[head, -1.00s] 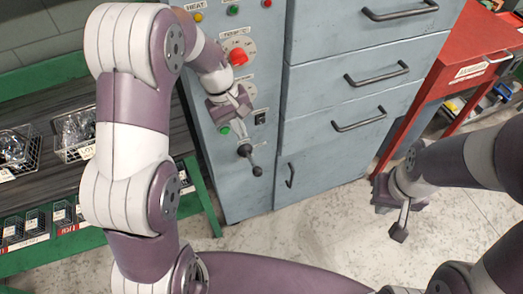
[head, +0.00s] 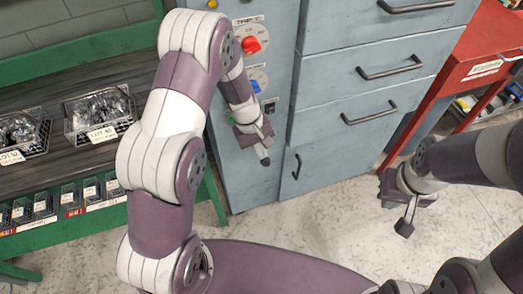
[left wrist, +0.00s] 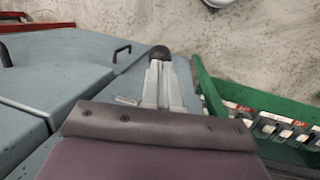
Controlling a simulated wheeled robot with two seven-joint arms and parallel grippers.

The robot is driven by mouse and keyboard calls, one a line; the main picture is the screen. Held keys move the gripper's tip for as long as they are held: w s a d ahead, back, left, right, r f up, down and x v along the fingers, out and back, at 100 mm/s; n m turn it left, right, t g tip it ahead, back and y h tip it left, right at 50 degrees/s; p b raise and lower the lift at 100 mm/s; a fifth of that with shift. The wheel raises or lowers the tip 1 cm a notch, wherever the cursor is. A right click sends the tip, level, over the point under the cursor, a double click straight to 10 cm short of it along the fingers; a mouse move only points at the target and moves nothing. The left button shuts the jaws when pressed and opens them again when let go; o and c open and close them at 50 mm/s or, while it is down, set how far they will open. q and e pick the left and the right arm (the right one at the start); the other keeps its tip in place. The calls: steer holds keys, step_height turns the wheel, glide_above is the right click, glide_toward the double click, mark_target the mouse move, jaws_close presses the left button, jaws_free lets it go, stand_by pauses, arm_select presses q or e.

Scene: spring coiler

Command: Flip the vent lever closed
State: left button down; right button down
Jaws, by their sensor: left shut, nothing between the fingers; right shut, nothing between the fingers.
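My right gripper (head: 405,218) is shut and empty, over the floor at the right, away from the cabinet.
Above the gripper are a red dial (head: 251,45) and a blue dial (head: 257,79). Grey drawers (head: 385,45) with bar handles stand to the right, beside a red cart (head: 480,50). A green-framed bench (head: 75,50) with wire baskets (head: 100,113) is at left.

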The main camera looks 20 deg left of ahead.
arm_select(q)
steer(key=shift+d+f, duration=0.1)
steer(key=shift+f, duration=0.4)
steer(key=shift+f, duration=0.1)
steer(key=s+d+f+t+y+b, duration=0.1)
steer(key=s+f+t+y+b, duration=0.2)
steer(key=f+b, duration=0.6)
steer(key=shift+d+f+m+t+b, duration=0.3)
steer(key=shift+d+f+t+b, duration=0.1)
steer(key=shift+t+b, duration=0.75)
